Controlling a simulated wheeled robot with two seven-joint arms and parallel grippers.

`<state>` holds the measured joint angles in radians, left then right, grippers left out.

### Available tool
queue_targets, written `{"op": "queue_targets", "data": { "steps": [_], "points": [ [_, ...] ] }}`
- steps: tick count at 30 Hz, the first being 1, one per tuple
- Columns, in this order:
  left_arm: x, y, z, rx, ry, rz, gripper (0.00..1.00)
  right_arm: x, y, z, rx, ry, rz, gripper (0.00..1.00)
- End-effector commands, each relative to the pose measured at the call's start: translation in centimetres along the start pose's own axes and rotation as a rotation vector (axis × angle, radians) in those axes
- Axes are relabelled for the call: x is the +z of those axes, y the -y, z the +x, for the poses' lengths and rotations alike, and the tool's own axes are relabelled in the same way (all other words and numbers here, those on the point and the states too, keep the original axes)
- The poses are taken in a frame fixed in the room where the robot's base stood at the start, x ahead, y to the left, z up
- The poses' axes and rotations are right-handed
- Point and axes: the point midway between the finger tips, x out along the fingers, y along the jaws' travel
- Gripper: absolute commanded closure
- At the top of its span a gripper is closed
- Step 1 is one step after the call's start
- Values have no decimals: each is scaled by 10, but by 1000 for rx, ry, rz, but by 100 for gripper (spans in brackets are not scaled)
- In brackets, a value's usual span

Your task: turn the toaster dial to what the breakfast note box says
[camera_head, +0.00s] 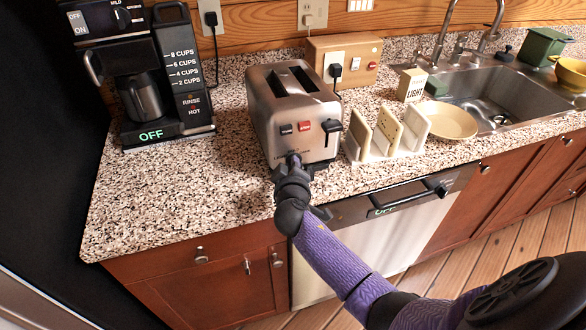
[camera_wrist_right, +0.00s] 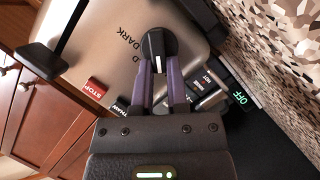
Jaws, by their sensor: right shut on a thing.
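The toaster (camera_head: 291,112) is a steel two-slot one on the counter, its front towards me. The breakfast note box (camera_head: 412,85) is a small cream box reading "LIGHT". My right gripper (camera_head: 293,160) is at the lower front of the toaster and covers the dial in the head view. In the right wrist view, its fingers (camera_wrist_right: 157,78) are shut on the round black dial (camera_wrist_right: 158,43), which has a white pointer line. The word "DARK" is printed left of the dial there. A "LIGHT" label is not readable on the toaster. My left gripper is not in view.
Toast slices stand in a white rack (camera_head: 385,147) close right of the toaster, with a plate (camera_head: 449,120) beyond. A coffee maker (camera_head: 145,75) stands at the left. The toaster's black lever (camera_head: 331,126) and red stop button (camera_wrist_right: 94,87) are near my gripper.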

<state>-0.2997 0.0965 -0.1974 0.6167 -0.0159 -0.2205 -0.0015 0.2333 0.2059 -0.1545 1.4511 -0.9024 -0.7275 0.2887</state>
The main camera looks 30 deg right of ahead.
Motion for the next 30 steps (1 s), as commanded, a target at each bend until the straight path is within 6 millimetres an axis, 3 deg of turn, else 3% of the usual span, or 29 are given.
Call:
{"op": "queue_targets", "data": {
  "steps": [23,24,29,30],
  "points": [
    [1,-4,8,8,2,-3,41,0,2,0,37,-2,-93,100],
    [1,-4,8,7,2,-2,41,0,2,0,37,-2,-93,80],
    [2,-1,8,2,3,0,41,0,2,0,37,-1,-93,46],
    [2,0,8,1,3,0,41,0,2,0,37,-1,-93,46]
  ]
}}
